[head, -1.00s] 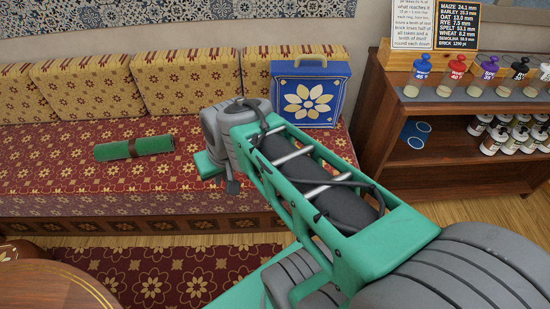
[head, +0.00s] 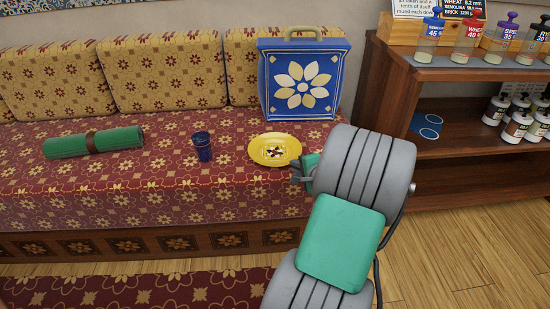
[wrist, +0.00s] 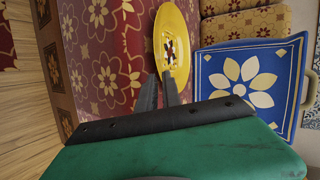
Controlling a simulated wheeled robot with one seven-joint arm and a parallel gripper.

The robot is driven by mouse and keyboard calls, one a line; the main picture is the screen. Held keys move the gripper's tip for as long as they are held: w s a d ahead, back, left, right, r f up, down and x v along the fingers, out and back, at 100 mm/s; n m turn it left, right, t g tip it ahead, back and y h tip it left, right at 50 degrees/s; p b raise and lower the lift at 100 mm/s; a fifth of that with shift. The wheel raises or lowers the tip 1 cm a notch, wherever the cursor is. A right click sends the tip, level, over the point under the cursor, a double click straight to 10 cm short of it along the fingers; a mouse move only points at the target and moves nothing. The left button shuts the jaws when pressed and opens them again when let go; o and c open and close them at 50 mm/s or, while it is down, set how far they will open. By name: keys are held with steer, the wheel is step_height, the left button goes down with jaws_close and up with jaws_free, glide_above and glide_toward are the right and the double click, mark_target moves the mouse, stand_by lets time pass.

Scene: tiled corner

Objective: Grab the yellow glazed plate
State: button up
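The yellow glazed plate (head: 274,149) lies on the red patterned seat, with a dark and white motif at its centre. It also shows in the wrist view (wrist: 173,32), just beyond my fingertips. My gripper (head: 297,171) is at the plate's right edge in the head view, partly hidden by my own arm. The tips overlap the near edge of the plate in that picture. I cannot tell whether they touch it.
A dark blue cup (head: 202,146) stands left of the plate. A blue case (head: 304,105) with a flower stands behind it against the cushions (head: 166,77). A rolled green mat (head: 66,146) lies at the left. A wooden shelf (head: 455,164) stands at the right.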

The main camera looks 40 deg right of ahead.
mark_target(285, 161)
steer(key=b+x, duration=0.2)
steer(key=x, duration=0.2)
steer(key=shift+w+d+f, duration=0.1)
steer(key=shift+w+f, duration=0.05)
steer(key=shift+c, duration=0.2)
jaws_close()
stand_by(0.9)
steer(key=shift+r, duration=0.25)
